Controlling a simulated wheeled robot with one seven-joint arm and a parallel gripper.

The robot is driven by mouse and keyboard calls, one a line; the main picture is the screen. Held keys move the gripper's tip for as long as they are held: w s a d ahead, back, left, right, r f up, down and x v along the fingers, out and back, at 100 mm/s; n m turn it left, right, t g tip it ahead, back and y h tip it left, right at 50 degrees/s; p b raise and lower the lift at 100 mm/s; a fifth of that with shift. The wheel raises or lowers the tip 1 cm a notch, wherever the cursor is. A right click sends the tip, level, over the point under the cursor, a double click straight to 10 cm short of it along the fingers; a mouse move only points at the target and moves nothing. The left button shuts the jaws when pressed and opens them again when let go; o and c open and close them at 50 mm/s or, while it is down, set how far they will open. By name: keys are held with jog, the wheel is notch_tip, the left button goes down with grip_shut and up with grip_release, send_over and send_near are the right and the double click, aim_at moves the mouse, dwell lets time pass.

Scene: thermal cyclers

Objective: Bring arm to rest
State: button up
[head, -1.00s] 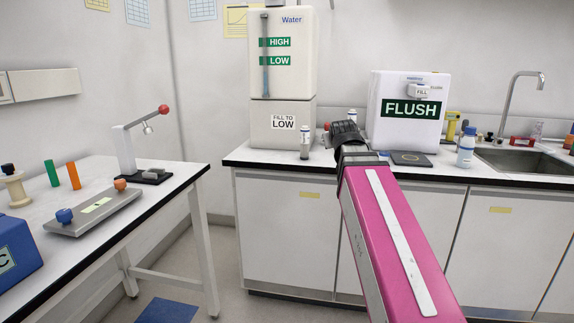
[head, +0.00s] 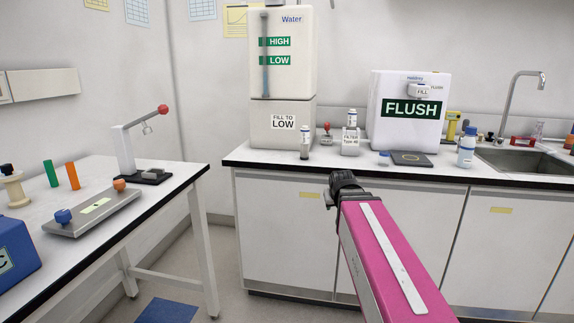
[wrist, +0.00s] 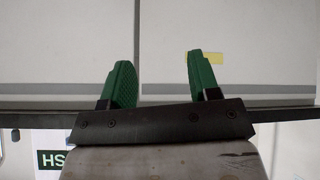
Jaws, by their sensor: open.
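My arm (head: 385,255) is the pink link reaching up from the bottom right of the head view, its black wrist end (head: 346,184) in front of the white cabinet doors and below the counter edge. My gripper (wrist: 160,80) shows in the wrist view with two green fingers spread apart. Nothing is between them. Behind them are pale cabinet fronts with a yellow label (wrist: 205,57). The fingers are hidden in the head view.
The counter (head: 335,160) holds a water tank (head: 282,90), a FLUSH unit (head: 408,130), a small bottle (head: 304,144) and a FILTER container (head: 350,146). A side table (head: 150,195) stands at left. Open floor lies between them.

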jog(key=s+f+g, duration=0.2)
jog(key=s+f, duration=0.3)
jog(key=f, duration=0.3)
jog(key=s+f+g, duration=0.3)
jog(key=s+f, duration=0.2)
jog(key=f, duration=0.3)
jog(key=s+f+m+g, duration=0.1)
jog(key=s+f+g, duration=0.1)
jog(key=s+f, duration=0.3)
notch_tip(320, 180, down, 3)
jog(key=shift+d+r+g+y, duration=0.1)
jog(key=shift+d+g+y, duration=0.2)
